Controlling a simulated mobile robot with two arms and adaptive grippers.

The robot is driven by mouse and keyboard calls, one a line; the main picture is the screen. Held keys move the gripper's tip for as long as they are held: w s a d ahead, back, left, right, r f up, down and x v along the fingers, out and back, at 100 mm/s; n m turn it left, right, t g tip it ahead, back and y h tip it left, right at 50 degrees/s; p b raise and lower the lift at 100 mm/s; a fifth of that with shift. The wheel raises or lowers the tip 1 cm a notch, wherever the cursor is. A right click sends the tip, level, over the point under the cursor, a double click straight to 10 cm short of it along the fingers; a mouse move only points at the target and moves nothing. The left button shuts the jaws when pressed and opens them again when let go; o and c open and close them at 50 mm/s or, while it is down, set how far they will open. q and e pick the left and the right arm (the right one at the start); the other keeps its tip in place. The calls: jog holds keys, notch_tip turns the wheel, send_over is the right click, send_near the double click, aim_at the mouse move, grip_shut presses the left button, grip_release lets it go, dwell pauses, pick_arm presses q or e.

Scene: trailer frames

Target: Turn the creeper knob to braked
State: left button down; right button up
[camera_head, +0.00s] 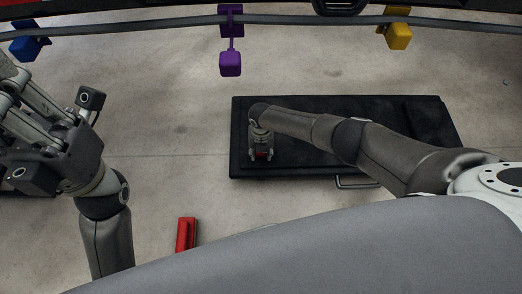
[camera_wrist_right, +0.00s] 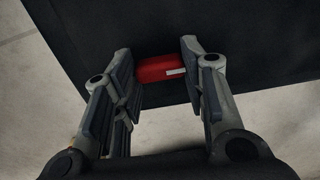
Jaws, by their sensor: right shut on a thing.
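The black creeper (camera_head: 300,110) lies flat on the floor, right of centre in the head view. Its red knob (camera_wrist_right: 160,69), with a small white mark on its right part, sits near the creeper's edge in the right wrist view. My right gripper (camera_head: 262,157) is over the creeper's left end, shut on the red knob, with one finger on each side in the right wrist view (camera_wrist_right: 160,72). In the head view the gripper mostly hides the knob. My left gripper (camera_head: 62,108) is raised at the left, away from the creeper; its fingertips are not clear.
A metal handle (camera_head: 357,182) sticks out from the creeper's near side. A red bar-shaped object (camera_head: 186,235) lies on the floor. Blue (camera_head: 25,47), purple (camera_head: 230,63) and yellow (camera_head: 398,36) blocks hang along a grey rail at the top.

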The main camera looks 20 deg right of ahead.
jog(key=o, duration=1)
notch_tip(320, 180, up, 12)
jog(key=shift+r, duration=0.1)
dwell(0.6)
